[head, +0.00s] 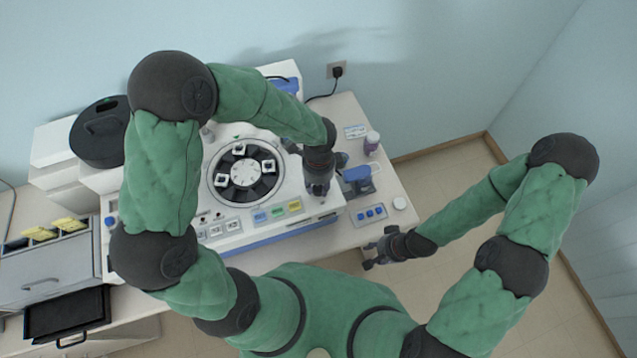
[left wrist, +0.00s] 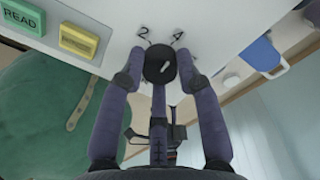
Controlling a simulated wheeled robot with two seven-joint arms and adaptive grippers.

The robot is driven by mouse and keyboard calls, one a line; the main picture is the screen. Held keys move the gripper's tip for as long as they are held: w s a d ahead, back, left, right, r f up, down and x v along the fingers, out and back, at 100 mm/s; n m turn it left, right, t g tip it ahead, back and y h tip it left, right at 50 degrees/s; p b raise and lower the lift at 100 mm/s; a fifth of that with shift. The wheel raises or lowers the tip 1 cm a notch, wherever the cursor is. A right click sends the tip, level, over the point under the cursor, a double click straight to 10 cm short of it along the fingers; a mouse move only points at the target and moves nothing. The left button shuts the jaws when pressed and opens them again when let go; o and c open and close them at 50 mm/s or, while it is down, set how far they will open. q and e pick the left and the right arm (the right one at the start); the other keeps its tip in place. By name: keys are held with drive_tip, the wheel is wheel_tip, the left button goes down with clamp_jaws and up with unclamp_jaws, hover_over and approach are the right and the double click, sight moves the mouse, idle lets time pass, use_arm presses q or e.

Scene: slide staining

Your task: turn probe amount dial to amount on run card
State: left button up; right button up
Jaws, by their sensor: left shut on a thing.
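The probe amount dial (left wrist: 160,66) is a round black knob with a pale pointer mark, on the white machine front in the left wrist view. The printed numbers 2 and 4 show beside it; the pointer slants toward the 4 side. My left gripper (left wrist: 159,72) has its two purple-grey fingers on either side of the knob, shut on it. In the head view my left gripper (head: 318,184) is at the machine's right end and hides the dial. A small white printed card (head: 355,131) lies behind it, too small to read. My right gripper (head: 368,256) is open and empty at the bench's front edge.
A purple-capped bottle (head: 371,143), a blue-topped item (head: 357,175) and a blue-button panel (head: 370,214) stand to the right.

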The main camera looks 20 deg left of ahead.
use_arm(q)
drive_tip(key=shift+s+m, duration=0.1)
drive_tip(key=shift+m, duration=0.2)
drive_tip(key=shift+a, duration=0.1)
drive_tip(key=o, duration=1.1)
drive_tip(key=shift+o, duration=0.2)
drive_tip(key=shift+a, duration=0.1)
drive_tip(key=shift+r, duration=0.25)
wheel_tip(320, 180, up, 11)
drive_tip(key=shift+w+r, duration=0.2)
drive_tip(key=shift+w, duration=0.2)
